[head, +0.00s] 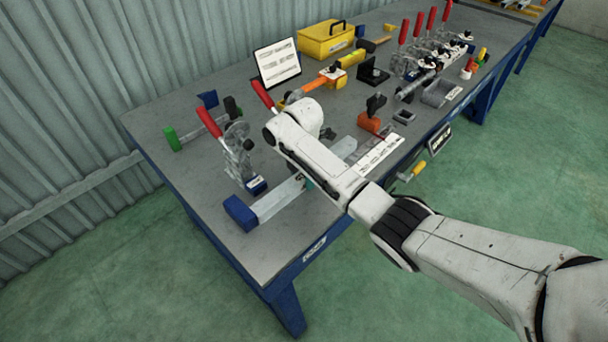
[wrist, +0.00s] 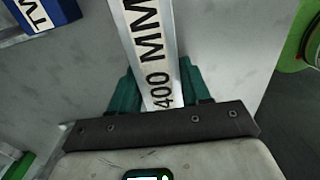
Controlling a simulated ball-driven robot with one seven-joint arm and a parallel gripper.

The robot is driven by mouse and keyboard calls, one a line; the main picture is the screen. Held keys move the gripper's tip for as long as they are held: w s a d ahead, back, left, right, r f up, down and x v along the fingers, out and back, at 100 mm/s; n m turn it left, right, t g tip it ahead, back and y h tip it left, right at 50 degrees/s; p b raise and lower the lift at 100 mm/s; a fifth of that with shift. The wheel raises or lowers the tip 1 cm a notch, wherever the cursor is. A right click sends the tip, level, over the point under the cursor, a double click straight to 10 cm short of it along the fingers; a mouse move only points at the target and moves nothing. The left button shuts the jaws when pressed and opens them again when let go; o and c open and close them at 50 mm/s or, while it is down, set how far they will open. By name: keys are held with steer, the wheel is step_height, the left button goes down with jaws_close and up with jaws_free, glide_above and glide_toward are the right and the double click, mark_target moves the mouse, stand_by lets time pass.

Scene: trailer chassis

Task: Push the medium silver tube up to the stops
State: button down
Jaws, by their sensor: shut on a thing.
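The silver tube (head: 280,199) lies on the near left part of the bench, partly hidden by my arm. In the wrist view the tube (wrist: 146,45) carries the print "400 MM". My gripper (wrist: 160,90) has its green fingers on either side of the tube and is shut on it. In the head view my gripper (head: 309,184) is mostly hidden behind my wrist, with a bit of green showing. A blue block (head: 240,212) stands at the tube's left end; I cannot tell whether they touch. The tube's contact with any other stop is hidden.
A red-handled clamp (head: 236,150) stands just behind the tube, with a small labelled blue block (head: 256,185) by its foot. A white ruler-like strip (head: 380,155) lies to the right. Several more clamps and a yellow toolbox (head: 326,40) stand farther back. The front left corner is bare.

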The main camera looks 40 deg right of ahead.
mark_target(300, 174)
steer(key=shift+w+a+b, duration=0.2)
steer(key=shift+w+b, duration=0.2)
steer(key=shift+w, duration=0.05)
steer(key=c, duration=0.7)
jaws_free()
steer(key=shift+a, duration=0.15)
steer(key=shift+o, duration=1.3)
steer(key=shift+d, duration=0.2)
steer(key=shift+r, duration=0.3)
step_height(300, 174, up, 10)
steer(key=shift+r, duration=0.1)
